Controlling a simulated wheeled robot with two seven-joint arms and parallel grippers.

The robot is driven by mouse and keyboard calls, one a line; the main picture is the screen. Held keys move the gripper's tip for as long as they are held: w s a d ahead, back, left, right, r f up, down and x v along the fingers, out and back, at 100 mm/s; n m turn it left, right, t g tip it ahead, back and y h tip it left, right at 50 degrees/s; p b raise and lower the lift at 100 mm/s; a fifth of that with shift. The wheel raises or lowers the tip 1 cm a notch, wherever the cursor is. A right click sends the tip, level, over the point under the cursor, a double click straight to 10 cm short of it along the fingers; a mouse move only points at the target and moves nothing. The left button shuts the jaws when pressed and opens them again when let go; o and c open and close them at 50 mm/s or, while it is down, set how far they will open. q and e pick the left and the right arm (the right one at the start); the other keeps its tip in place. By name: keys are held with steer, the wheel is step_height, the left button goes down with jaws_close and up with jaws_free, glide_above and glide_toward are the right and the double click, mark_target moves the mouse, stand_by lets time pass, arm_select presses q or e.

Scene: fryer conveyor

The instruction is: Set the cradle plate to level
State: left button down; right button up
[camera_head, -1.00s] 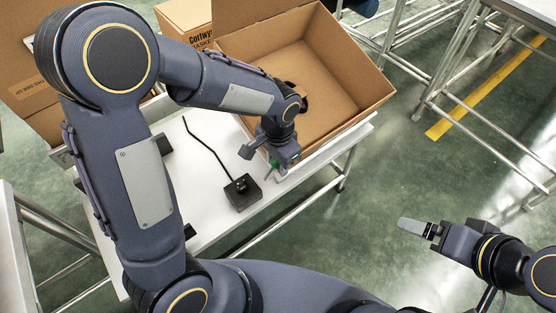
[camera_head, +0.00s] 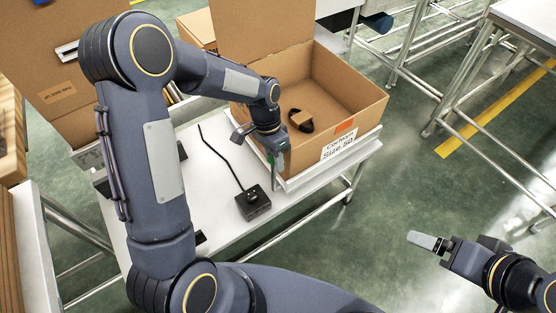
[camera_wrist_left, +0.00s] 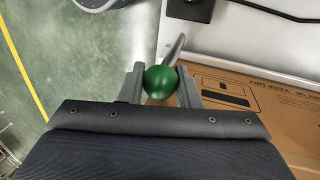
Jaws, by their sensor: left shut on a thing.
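My left gripper (camera_head: 273,160) is at the near left corner of the cradle plate (camera_head: 337,160), which carries an open carton. In the left wrist view its fingers (camera_wrist_left: 161,82) are shut around a green ball knob (camera_wrist_left: 160,81) on a metal rod (camera_wrist_left: 174,48). In the head view the knob and rod are mostly hidden by the gripper.
The carton (camera_head: 362,112) has a front label and holds a small brown item with a black strap (camera_head: 302,120). A black control box (camera_head: 253,204) with a cable sits on the white table (camera_head: 222,222). Other cartons (camera_head: 92,88) stand behind my left arm.

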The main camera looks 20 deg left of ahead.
arm_select(q)
steer(key=shift+w+a+f, duration=0.1)
steer(key=shift+a, duration=0.05)
steer(key=c, duration=1.1)
jaws_free()
steer(key=shift+a, duration=0.1)
steer(key=shift+o, duration=0.2)
steer(key=p+v, duration=0.1)
steer(key=v, duration=0.6)
steer(key=shift+r, duration=0.4)
steer(key=s+a+r+n+t+h+p, duration=0.1)
steer(key=s+r+n+t+p, duration=0.6)
steer(key=s+r, duration=1.3)
steer(key=s+a+n+p, duration=0.1)
steer(key=n+p, duration=0.1)
steer(key=p, duration=0.2)
steer(key=shift+s+a+r+h, duration=0.2)
steer(key=shift+a+r+h, duration=0.1)
steer(key=shift+a+r, duration=0.1)
